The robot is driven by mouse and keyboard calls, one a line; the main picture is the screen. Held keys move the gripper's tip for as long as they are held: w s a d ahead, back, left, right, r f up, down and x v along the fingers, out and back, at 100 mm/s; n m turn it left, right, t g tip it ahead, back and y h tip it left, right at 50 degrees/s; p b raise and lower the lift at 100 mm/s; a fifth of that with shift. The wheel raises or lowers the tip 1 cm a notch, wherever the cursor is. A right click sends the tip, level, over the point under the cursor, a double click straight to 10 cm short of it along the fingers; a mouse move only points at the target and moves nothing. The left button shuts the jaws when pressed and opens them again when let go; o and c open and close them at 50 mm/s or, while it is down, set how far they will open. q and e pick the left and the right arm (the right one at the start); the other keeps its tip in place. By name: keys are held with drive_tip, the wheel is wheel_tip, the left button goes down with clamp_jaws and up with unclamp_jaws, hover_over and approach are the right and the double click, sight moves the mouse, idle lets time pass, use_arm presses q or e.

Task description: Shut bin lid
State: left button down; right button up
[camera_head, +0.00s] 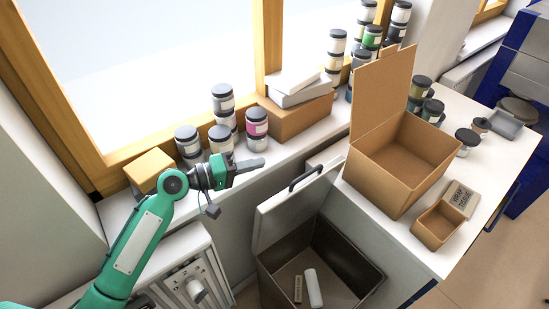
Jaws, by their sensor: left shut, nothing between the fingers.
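The bin (374,286) stands on the floor below the window sill, with its dark inside showing. A white cylinder and a small tan block lie in it. Its grey lid (285,213) is raised, hinged at the left side, and has a dark handle (306,178) at its upper edge. My left gripper (262,163) comes in from the left above the sill, to the upper left of the lid and apart from it. Its fingers are together and empty. My right gripper is not in view.
Several jars (221,138) stand on the sill near my left gripper. An open cardboard box (391,190) and a smaller box (437,226) are on the white counter right of the bin. A socket panel (184,283) is at the lower left.

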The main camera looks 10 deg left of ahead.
use_arm(q)
drive_tip(key=d+p, duration=0.1)
drive_tip(key=d, duration=0.2)
drive_tip(key=w+d+f+p, duration=0.1)
drive_tip(key=d, duration=0.2)
drive_tip(key=d+p, duration=0.1)
drive_tip(key=d, duration=0.3)
drive_tip(key=shift+w+d+f+p, duration=0.1)
drive_tip(key=shift+w+f+p, duration=0.25)
drive_tip(key=shift+p, duration=0.05)
drive_tip(key=shift+d+f, duration=0.1)
drive_tip(key=shift+f, duration=0.05)
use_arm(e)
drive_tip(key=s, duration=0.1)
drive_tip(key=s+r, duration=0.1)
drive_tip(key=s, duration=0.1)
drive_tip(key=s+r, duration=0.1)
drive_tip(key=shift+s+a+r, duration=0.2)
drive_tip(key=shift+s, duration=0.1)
use_arm(q)
drive_tip(key=shift+s, duration=0.1)
